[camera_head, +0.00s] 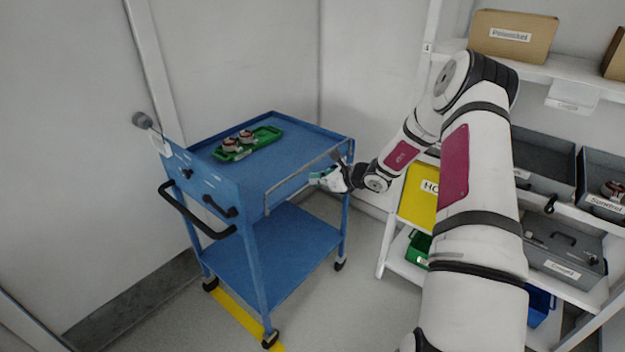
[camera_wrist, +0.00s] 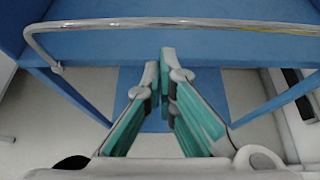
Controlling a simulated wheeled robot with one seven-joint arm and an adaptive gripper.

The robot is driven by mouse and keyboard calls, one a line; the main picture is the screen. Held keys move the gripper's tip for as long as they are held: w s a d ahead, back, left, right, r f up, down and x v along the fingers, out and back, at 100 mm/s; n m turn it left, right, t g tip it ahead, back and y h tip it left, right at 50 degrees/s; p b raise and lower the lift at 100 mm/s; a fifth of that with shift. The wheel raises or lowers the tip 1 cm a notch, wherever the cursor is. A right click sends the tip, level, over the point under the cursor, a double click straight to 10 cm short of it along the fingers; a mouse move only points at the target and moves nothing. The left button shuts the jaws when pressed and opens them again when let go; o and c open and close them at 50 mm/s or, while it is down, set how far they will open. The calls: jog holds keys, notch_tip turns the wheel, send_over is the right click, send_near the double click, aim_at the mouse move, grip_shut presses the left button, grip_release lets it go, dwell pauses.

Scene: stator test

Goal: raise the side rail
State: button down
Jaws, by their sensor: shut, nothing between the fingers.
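The side rail (camera_wrist: 190,24) is a bent grey metal bar on the long side of the blue cart (camera_head: 225,258). In the head view the rail (camera_head: 300,178) runs along the cart's right side, close to the edge of the top tray. My gripper (camera_head: 314,179) is beside that side, near the rail's far half. In the wrist view the rail crosses the top of the picture, beyond my fingertips (camera_wrist: 161,66). The fingers are shut with nothing held, and they appear apart from the rail.
A green tray (camera_head: 263,137) with metal parts stands on the cart top. A black push handle (camera_head: 190,212) sticks out at the cart's near end. White shelves (camera_head: 395,262) with boxes and bins stand at the right. Walls close off the back and left.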

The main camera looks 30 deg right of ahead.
jog(key=v, duration=1)
jog(key=shift+s+r, duration=0.2)
jog(key=shift+s, duration=0.15)
jog(key=shift+d, duration=0.1)
jog(key=s+a+r+n+g+y, duration=0.1)
jog(key=s+a+r+n+g, duration=0.3)
jog(key=a+r+n, duration=0.6)
jog(key=s+a+r+n+g+y, duration=0.15)
jog(key=s+a+r+n, duration=0.45)
jog(key=a, duration=0.7)
jog(key=s+a+r+n+h, duration=0.1)
jog(key=s+r+n+h, duration=0.2)
jog(key=s+n, duration=0.5)
jog(key=s+a+r+n+h, duration=0.2)
jog(key=s+r+n+h, duration=0.2)
jog(key=s+n, duration=0.4)
jog(key=s+r+g, duration=0.1)
jog(key=s, duration=0.6)
jog(key=shift+a, duration=0.25)
jog(key=shift+s, duration=0.1)
